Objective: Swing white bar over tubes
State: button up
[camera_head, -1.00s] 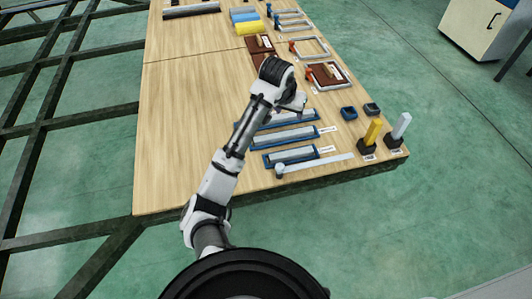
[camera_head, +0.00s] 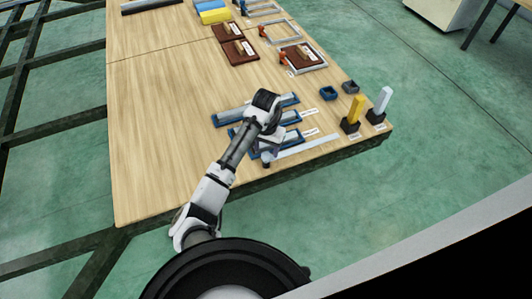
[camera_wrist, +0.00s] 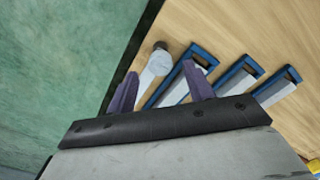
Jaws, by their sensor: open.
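The white bar (camera_head: 308,147) lies along the near edge of the wooden table, with a round grey pivot (camera_head: 266,158) at its left end. In the wrist view, the bar (camera_wrist: 154,70) shows between the two purple fingers of my gripper (camera_wrist: 159,69), pivot beyond the tips. I cannot tell whether the fingers are down around it. My gripper (camera_head: 271,141) is open and above the trays near the pivot. The grey-white tubes lie in blue trays (camera_wrist: 205,57) beside the bar. In the head view my arm partly hides the nearer trays; the far tray (camera_head: 215,120) shows more.
A yellow block (camera_head: 356,108) and a white block (camera_head: 384,99) stand upright in black holders at the right corner. Small dark blue boxes (camera_head: 328,92) sit behind them. Brown boards (camera_head: 240,52) and frames lie farther back. The table's left half is clear.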

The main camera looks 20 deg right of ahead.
jog(key=shift+f, duration=1.45)
jog(key=shift+c, duration=0.2)
grip_shut()
